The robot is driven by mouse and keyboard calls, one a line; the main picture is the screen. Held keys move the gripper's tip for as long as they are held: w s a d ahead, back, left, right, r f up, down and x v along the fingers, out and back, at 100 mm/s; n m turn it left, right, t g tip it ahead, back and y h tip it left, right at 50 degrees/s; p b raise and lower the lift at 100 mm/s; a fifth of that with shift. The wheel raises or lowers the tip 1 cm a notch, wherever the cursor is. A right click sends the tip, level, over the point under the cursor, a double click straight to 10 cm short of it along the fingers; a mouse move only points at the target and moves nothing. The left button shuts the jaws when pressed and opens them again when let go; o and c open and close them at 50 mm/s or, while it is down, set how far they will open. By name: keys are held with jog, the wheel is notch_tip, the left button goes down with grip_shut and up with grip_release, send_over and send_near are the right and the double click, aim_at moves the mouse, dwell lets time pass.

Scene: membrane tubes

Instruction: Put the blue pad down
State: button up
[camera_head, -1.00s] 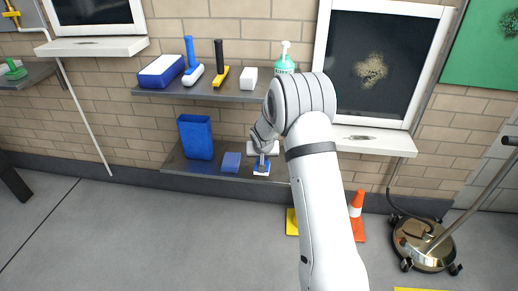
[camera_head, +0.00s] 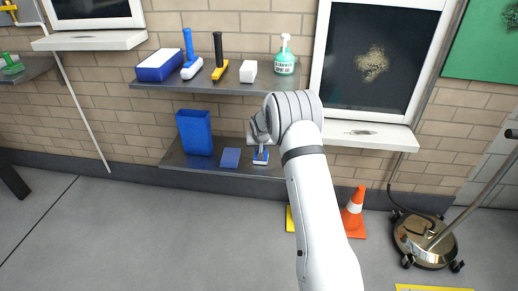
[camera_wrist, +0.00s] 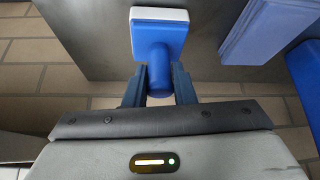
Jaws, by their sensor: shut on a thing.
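The blue pad (camera_head: 261,157) has a blue body, a white face and a short blue handle. In the wrist view the pad (camera_wrist: 158,38) is at top centre, with its handle between my fingers. My gripper (camera_wrist: 159,82) is shut on that handle. In the head view my gripper (camera_head: 262,142) is partly hidden by my arm. The pad is over the lower shelf (camera_head: 200,170), near its right part. I cannot tell whether it touches the shelf.
A flat blue block (camera_head: 230,158) lies just left of the pad, and a blue bin (camera_head: 195,132) stands farther left. The upper shelf (camera_head: 220,88) above holds brushes, a white block (camera_head: 248,71) and a green bottle (camera_head: 285,58). An orange cone (camera_head: 354,212) stands right of my arm.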

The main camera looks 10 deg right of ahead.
jog(key=shift+f, duration=0.25)
jog(key=o, duration=0.9)
jog(key=shift+r, duration=0.1)
